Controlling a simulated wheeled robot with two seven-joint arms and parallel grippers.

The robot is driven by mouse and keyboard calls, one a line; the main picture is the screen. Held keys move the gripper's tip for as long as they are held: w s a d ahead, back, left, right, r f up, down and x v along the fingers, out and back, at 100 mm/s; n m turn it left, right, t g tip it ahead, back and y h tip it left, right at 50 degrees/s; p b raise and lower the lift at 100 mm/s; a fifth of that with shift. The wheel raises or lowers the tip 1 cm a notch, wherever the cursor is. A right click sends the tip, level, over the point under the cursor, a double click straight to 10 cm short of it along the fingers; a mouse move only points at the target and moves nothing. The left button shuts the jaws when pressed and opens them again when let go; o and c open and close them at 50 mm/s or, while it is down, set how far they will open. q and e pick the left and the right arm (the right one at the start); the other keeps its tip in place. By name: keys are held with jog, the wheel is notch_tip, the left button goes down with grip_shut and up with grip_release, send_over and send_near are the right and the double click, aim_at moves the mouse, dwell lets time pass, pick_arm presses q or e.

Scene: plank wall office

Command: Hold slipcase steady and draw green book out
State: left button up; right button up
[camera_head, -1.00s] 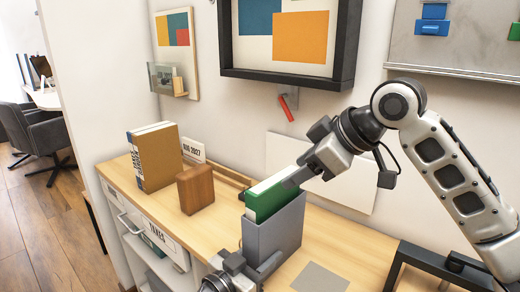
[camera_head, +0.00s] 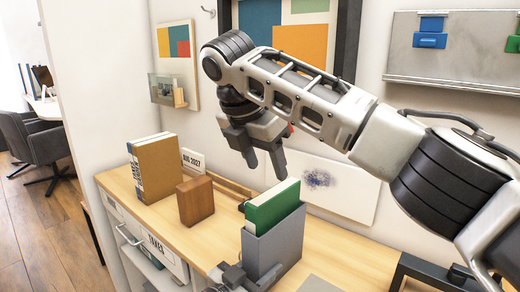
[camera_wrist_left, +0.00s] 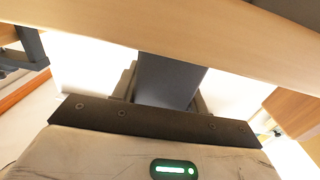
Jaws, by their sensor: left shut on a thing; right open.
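The grey slipcase (camera_head: 275,248) stands upright on the wooden counter. The green book (camera_head: 272,209) is in it, with its upper part and pale page edges sticking out above the rim. My left gripper (camera_head: 240,276) is low at the slipcase's left side and is shut on the slipcase. In the left wrist view the grey slipcase (camera_wrist_left: 168,80) shows between the fingers. My right gripper (camera_head: 265,172) is open and empty, fingers pointing down, above and a little left of the green book, apart from it.
A wooden block (camera_head: 195,200) and a brown book (camera_head: 154,167) stand to the left on the counter (camera_head: 215,240). A date card (camera_head: 194,160) stands behind them. A white board with a dark smudge (camera_head: 325,185) is at the wall behind. A black frame (camera_head: 420,272) is at the right.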

aim_at(275, 191)
jog(key=x, duration=0.9)
jog(key=shift+r, duration=0.15)
grip_shut()
